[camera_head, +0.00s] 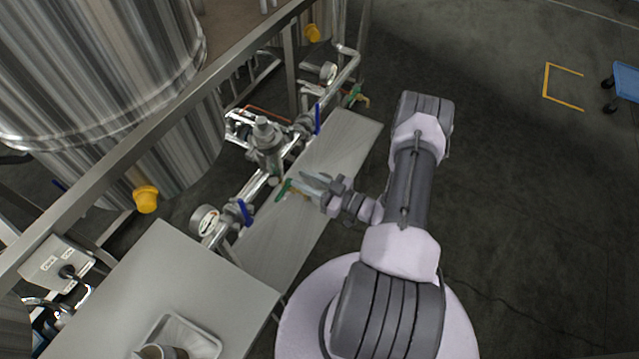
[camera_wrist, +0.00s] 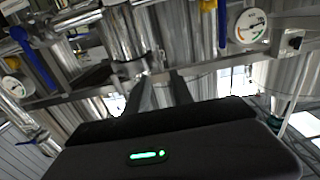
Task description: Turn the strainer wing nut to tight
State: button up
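The strainer (camera_head: 266,145) is an upright steel body in the pipe run left of my gripper in the head view. In the wrist view a steel cylinder, probably the strainer (camera_wrist: 125,32), stands ahead of my fingers with a clamp band (camera_wrist: 130,69) around its lower end. The wing nut is too small to make out clearly at the clamp. My gripper (camera_head: 299,183) points left at the strainer's lower part. In the wrist view the two fingers of my gripper (camera_wrist: 161,88) stand apart with a gap between them. I see nothing held; contact cannot be told.
Blue-handled valves (camera_head: 245,212) and a gauge (camera_head: 204,220) sit on the pipe. A green handle (camera_head: 283,190) is close to my fingertips. A grey shelf (camera_head: 290,235) lies below the pipe. A bench with a tray (camera_head: 205,340) is at front left. Open floor is at right.

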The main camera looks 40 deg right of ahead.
jog(key=v, duration=0.5)
jog(key=shift+s+d, duration=0.1)
jog(key=shift+s, duration=0.05)
jog(key=a+r+n+g+y+b, duration=0.1)
jog(key=a+r+n+g+y, duration=0.2)
jog(key=a+r+n+g, duration=0.85)
jog(key=a+r+n+g+y+b, duration=0.15)
jog(key=a+r+n, duration=0.4)
jog(key=n, duration=1.35)
jog(key=s+a+r+n+t+h, duration=0.1)
jog(key=s+r+n+h, duration=0.3)
jog(key=n, duration=1.2)
jog(key=s+a+r+n+t+h+b, duration=0.1)
jog(key=s+a+r+n+h, duration=0.3)
jog(key=n, duration=1.3)
jog(key=s+r+h, duration=0.1)
jog(key=s+r, duration=0.2)
jog(key=r, duration=0.3)
jog(key=shift+s+a+b, duration=0.2)
jog(key=shift+s+b, duration=0.1)
jog(key=shift+s, duration=0.05)
